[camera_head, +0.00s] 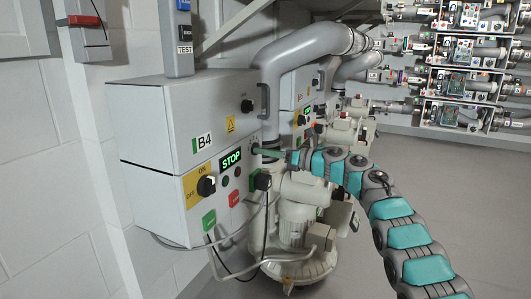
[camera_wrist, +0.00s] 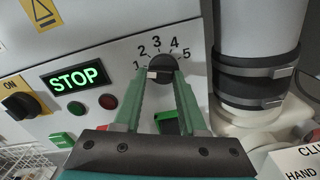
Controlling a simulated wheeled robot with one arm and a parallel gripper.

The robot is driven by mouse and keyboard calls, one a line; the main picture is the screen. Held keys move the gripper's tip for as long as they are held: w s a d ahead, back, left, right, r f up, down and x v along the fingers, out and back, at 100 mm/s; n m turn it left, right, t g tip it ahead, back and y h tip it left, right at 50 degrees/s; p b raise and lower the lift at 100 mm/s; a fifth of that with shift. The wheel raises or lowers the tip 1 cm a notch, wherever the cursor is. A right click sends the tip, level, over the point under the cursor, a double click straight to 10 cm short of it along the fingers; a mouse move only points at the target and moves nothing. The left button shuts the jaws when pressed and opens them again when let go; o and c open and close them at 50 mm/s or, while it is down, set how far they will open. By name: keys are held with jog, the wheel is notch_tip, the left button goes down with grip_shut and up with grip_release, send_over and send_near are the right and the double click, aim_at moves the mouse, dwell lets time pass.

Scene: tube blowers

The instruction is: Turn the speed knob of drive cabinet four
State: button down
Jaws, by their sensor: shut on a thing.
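The drive cabinet labelled B4 (camera_head: 150,115) hangs on the wall at left in the head view. Its display (camera_wrist: 75,78) reads STOP in green. The dark round speed knob (camera_wrist: 163,64) sits inside a scale from 1 to 5 in the wrist view. A white mark shows on the knob's lower left, near the 1. My gripper (camera_wrist: 163,74) has its two green fingers shut on the knob, one on each side. In the head view my gripper (camera_head: 261,152) reaches the cabinet's right edge; the knob is hidden there.
An ON/OFF switch (camera_head: 206,186), green button (camera_head: 209,220) and red button (camera_head: 234,198) are on the lower panel. A thick grey pipe (camera_head: 300,50) rises just right of the knob. A blower (camera_head: 300,215) stands below. Open floor (camera_head: 450,180) lies at right.

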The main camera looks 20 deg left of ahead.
dwell(0.3)
jog(key=shift+c, duration=2.3)
grip_release()
jog(key=d, duration=0.7)
jog(key=shift+s+d, duration=0.3)
jog(key=shift+d, duration=0.1)
